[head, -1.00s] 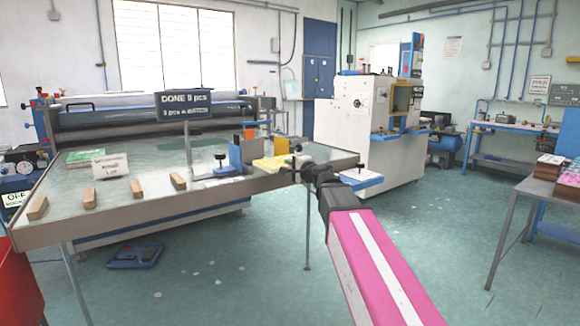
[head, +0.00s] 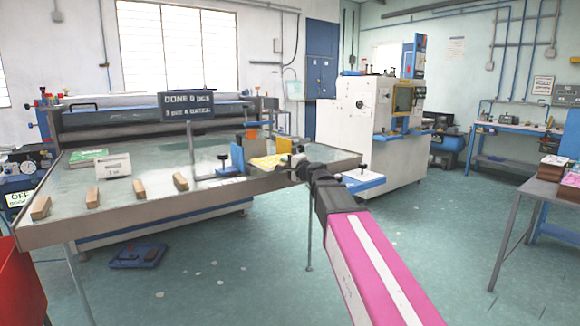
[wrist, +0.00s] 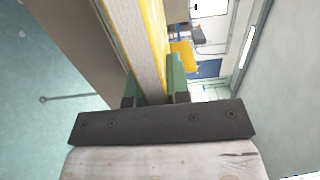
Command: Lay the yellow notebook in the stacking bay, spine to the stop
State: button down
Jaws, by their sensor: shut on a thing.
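The yellow notebook (head: 266,161) is at the right end of the metal table in the head view. In the wrist view, the notebook (wrist: 148,48) shows a yellow cover and pale page edges between green fingers. My gripper (head: 296,163) is shut on it; the fingers also show in the wrist view (wrist: 154,97). A blue-and-cream upright corner piece (head: 237,156) stands just left of the notebook and looks like part of the stacking bay. The bay's floor and the notebook's spine side cannot be made out. Whether the notebook touches the table is unclear.
Several wooden blocks (head: 92,197) lie along the front of the table (head: 140,208). A green stack (head: 87,156) and a white card (head: 115,166) sit at its left. A white machine (head: 350,120) stands beyond.

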aim_at(275, 161)
jog(key=x, duration=0.8)
jog(key=shift+w+d+f, duration=0.2)
jog(key=shift+f, duration=0.85)
jog(key=shift+f, duration=0.3)
jog(key=c, duration=1)
grip_release()
jog(key=shift+s+f, duration=0.1)
jog(key=shift+f, duration=0.1)
jog(key=shift+s+d, duration=0.1)
jog(key=shift+s, duration=0.05)
jog(key=v, duration=0.9)
jog(key=shift+s, duration=0.4)
dwell(0.4)
